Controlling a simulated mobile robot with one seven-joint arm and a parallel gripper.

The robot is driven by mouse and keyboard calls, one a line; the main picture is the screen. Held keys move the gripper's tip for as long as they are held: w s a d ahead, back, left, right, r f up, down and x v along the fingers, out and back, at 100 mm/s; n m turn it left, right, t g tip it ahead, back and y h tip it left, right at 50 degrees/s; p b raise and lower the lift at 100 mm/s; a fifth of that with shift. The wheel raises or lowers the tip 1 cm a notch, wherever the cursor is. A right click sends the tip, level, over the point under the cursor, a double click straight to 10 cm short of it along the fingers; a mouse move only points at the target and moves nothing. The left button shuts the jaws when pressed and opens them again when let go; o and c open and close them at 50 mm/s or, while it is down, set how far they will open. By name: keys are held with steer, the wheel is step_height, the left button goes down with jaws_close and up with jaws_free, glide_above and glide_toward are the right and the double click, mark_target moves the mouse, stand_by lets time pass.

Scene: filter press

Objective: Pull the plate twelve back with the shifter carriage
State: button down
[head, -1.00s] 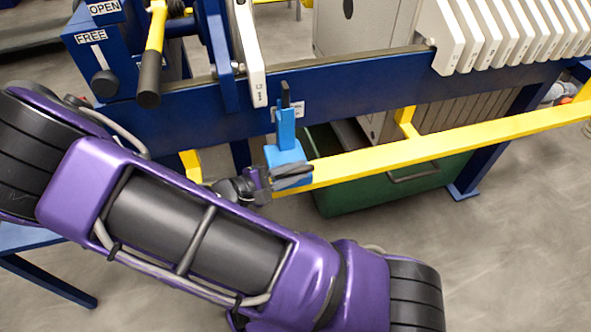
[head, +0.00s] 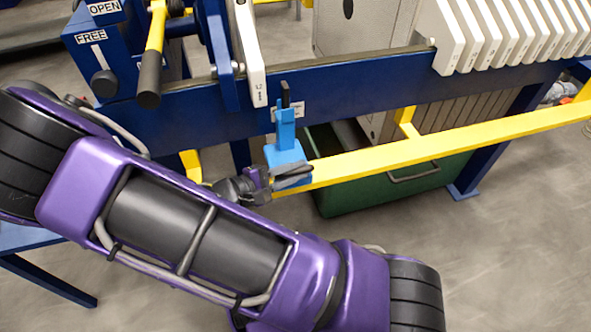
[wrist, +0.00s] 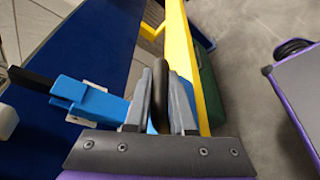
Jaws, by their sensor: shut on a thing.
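The shifter carriage (head: 287,152) is a light blue block with an upright post and a dark pawl on top, sitting on the yellow rail. A white plate (head: 251,60), whose small label seems to read 12, hangs just left of the pawl, against the blue pressing part. My gripper (head: 291,172) is at the carriage's near side. In the wrist view, its fingers (wrist: 162,105) are shut on the carriage's black handle (wrist: 160,90). The carriage (wrist: 95,98) and its dark pawl (wrist: 32,80) extend to the left there. I cannot tell whether the pawl touches the plate.
A row of white plates (head: 480,35) hangs at the right, with a wide gap between it and the single plate. The yellow rail (head: 430,150) runs to the right. A green bin (head: 340,202) stands beneath. A yellow lever (head: 155,45) with a black grip stands at the left.

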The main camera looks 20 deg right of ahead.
steer(key=shift+a, duration=1.4)
steer(key=c, duration=0.8)
jaws_free()
steer(key=shift+d, duration=0.1)
steer(key=shift+o, duration=0.2)
steer(key=p+v, duration=0.1)
steer(key=v, duration=1.6)
steer(key=shift+a, duration=0.25)
